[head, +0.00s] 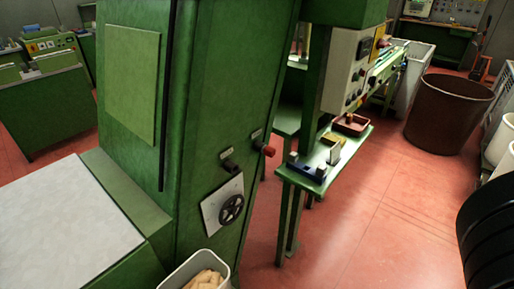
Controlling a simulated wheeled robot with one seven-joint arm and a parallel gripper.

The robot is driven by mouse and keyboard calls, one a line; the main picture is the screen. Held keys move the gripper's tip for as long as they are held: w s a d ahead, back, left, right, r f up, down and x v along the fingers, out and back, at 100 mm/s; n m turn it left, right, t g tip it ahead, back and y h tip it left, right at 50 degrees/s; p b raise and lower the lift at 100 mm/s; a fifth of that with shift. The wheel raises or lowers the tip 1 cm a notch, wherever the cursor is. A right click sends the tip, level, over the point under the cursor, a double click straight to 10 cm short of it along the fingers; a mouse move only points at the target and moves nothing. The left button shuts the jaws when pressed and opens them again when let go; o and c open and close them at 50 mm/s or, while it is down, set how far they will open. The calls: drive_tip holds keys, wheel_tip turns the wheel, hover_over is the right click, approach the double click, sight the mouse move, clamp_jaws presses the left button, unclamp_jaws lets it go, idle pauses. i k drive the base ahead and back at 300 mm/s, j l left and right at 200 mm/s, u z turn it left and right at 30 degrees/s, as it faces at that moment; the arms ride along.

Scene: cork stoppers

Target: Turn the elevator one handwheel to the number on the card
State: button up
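A small black handwheel (231,209) sits on a pale square plate (222,206) low on the side of a tall green machine (215,110). Any numbers on the plate are too small to read. A small white upright piece, perhaps a card (334,155), stands on a green shelf to the right; I cannot read it. I cannot tell which machine is elevator one. My gripper is not in view. A black ribbed part at the right edge is probably my arm.
Above the handwheel are a black knob (230,166) and a red knob (267,150). A white bin of corks (200,272) stands below. The green shelf (323,172) juts out at right. Red floor (345,235) is clear toward a brown barrel (449,113).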

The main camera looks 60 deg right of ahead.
sight(231, 210)
drive_tip(key=k+l, duration=0.1)
drive_tip(key=l, duration=1.35)
drive_tip(key=k+l, duration=0.15)
drive_tip(key=l, duration=1.3)
drive_tip(key=k+l, duration=0.15)
drive_tip(key=l, duration=0.6)
drive_tip(key=u, duration=0.05)
